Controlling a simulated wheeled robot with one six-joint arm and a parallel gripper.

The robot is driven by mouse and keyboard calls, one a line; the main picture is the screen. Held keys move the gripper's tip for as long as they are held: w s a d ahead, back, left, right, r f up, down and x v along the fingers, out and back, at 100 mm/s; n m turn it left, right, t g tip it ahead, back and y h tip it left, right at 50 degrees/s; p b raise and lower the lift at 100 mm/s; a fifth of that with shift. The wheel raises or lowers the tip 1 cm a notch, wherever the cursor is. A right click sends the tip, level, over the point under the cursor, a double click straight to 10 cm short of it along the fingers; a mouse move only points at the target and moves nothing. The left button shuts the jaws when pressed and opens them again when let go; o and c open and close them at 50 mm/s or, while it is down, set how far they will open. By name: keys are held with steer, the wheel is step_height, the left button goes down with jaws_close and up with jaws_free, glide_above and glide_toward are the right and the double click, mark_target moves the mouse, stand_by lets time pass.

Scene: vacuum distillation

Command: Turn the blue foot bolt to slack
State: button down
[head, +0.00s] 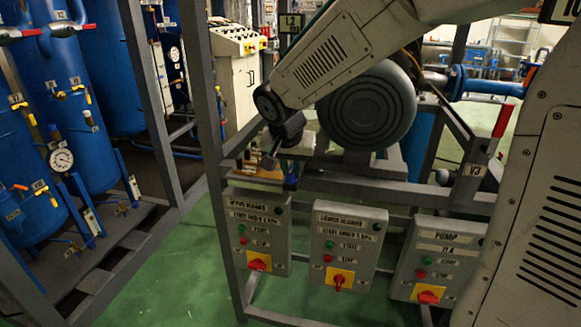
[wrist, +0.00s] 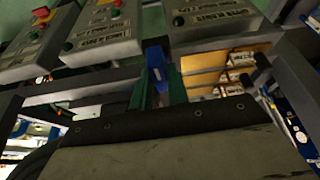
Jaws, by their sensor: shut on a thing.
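The blue foot bolt (wrist: 155,62) shows in the wrist view as a small blue block, upright in the picture, just above the dark edge of my wrist. My gripper (wrist: 159,84) has a dark green finger on each side of it and is shut on it. In the head view my gripper (head: 269,159) points down beside the motor, at the left end of the grey frame. The bolt cannot be made out clearly between the fingers there, and its lower part and thread are hidden.
A large dark round motor (head: 367,108) stands right of my gripper on the grey frame (head: 355,188). Three control boxes with red or yellow switches hang below, among them the pump box (head: 436,262). Blue tanks (head: 72,105) stand at left. Green floor (head: 190,262) lies open between.

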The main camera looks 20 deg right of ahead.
steer(key=shift+d+n+t+y, duration=0.1)
steer(key=shift+n+t+y, duration=0.3)
steer(key=shift+n, duration=0.9)
steer(key=shift+n+t+y, duration=0.1)
steer(key=shift+n+y, duration=0.5)
steer(key=shift+n, duration=0.7)
steer(key=c, duration=1.4)
jaws_free()
steer(key=shift+o, duration=0.2)
steer(key=shift+r, duration=0.1)
steer(key=v, duration=0.7)
steer(key=shift+r, duration=0.35)
steer(key=shift+s, duration=0.15)
steer(key=s+d+f+g, duration=0.1)
steer(key=s, duration=1.2)
steer(key=s+d+f+n+g, duration=0.1)
steer(key=s+d+f+g, duration=0.1)
steer(key=s, duration=1.1)
steer(key=shift+s, duration=0.25)
